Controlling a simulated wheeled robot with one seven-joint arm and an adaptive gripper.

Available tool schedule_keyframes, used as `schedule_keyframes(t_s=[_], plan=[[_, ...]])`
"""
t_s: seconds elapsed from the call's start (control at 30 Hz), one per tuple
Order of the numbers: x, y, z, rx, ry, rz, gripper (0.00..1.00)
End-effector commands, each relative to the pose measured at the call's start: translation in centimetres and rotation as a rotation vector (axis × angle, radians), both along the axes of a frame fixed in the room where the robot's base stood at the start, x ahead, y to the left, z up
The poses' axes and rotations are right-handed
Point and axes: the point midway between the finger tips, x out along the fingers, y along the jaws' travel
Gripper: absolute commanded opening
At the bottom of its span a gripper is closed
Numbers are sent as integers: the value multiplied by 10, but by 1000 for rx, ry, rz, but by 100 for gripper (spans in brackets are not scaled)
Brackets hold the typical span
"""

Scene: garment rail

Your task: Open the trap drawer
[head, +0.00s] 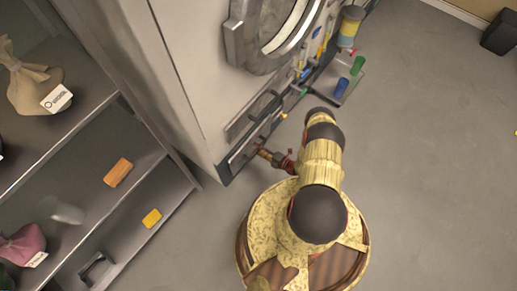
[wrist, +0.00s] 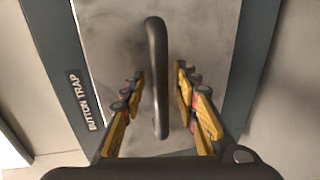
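The trap drawer front (wrist: 205,35) is a grey metal plate in a darker frame, with a "BUTTON TRAP" label (wrist: 84,101) to its left in the wrist view. Its dark bar handle (wrist: 157,60) runs upright through the middle of that view. My gripper (wrist: 159,88) is open, one yellow finger on each side of the handle, with a visible gap on both sides. In the head view my gripper (head: 272,156) is at the low front of the grey machine (head: 180,70), and the drawer front is small and partly hidden there.
The machine has a round door (head: 285,30) above. A small tray (head: 345,88) with blue and green cylinders juts out beside it. A grey shelf unit (head: 70,135) with bags, an orange block (head: 118,172) and a yellow block (head: 152,218) stands left. The floor (head: 430,170) at right is clear.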

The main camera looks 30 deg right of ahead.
Motion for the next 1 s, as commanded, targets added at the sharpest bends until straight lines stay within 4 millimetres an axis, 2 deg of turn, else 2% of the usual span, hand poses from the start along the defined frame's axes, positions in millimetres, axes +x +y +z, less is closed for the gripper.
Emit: schedule_keyframes(t_s=[0.5,1.0], plan=[[0,0,0,0,0,0,0],[0,0,0,0,0,0,0]])
